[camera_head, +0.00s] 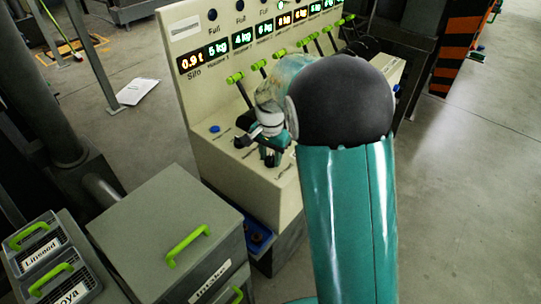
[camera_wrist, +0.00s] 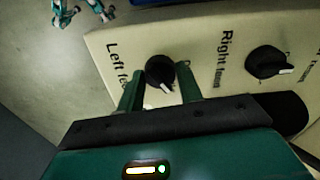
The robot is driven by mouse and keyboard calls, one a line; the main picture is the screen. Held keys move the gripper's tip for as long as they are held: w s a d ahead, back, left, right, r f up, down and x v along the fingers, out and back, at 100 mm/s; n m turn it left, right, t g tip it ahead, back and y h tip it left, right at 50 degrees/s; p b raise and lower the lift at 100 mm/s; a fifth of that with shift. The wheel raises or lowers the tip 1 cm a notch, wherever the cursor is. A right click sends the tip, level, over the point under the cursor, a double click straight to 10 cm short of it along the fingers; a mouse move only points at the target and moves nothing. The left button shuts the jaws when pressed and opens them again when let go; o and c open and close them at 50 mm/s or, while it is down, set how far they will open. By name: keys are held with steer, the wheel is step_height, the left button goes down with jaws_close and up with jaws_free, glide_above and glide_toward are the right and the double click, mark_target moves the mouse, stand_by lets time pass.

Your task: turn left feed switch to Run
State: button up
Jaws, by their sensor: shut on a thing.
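The left feed switch (camera_wrist: 159,71) is a round black knob with a white pointer mark, beside the partly covered label "Left fe…" in the wrist view. Its pointer faces the lower right of that picture, toward my gripper body; the position labels around it are mostly hidden. My gripper (camera_wrist: 161,82) has its two green fingers on either side of the knob, shut on it. In the head view my gripper (camera_head: 268,150) is low at the cream console panel (camera_head: 216,165), and my arm hides much of that area.
A second black knob (camera_wrist: 268,62) labelled "Right fee…" sits to the right in the wrist view. Several green-handled levers (camera_head: 235,78) rise from the console near my wrist, below lit displays (camera_head: 217,48). A grey cabinet (camera_head: 165,235) stands front left. Open floor (camera_head: 470,190) lies right.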

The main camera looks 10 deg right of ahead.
mark_target(271, 157)
steer(key=o, duration=1)
step_height(271, 157, up, 14)
steer(key=shift+f, duration=0.1)
